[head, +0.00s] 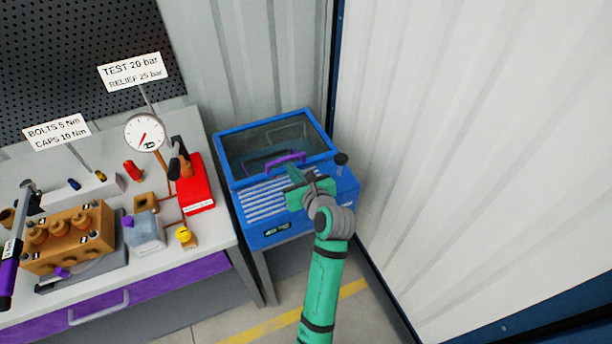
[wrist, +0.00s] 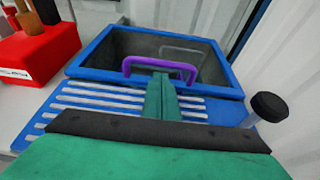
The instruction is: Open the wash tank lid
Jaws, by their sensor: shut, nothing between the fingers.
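The wash tank (head: 268,240) is a blue box with a slatted front top, standing to the right of the workbench. Its lid (head: 222,158) has a blue frame around a dark see-through pane and looks shut. A purple handle (head: 285,160) stands at the lid's front edge; it also shows in the wrist view (wrist: 185,69). My gripper (head: 295,178) is shut and empty over the slats, just in front of the handle. In the wrist view its green fingertips (wrist: 161,90) reach the handle's bar in the picture. I cannot tell whether they touch it.
A black knob (wrist: 269,106) stands at the tank's right side. A red box (head: 196,186) sits on the bench (head: 215,228) to the left, beside a gauge (head: 145,132) and a brown pump block (head: 70,240). A white ribbed wall (head: 450,150) rises close on the right.

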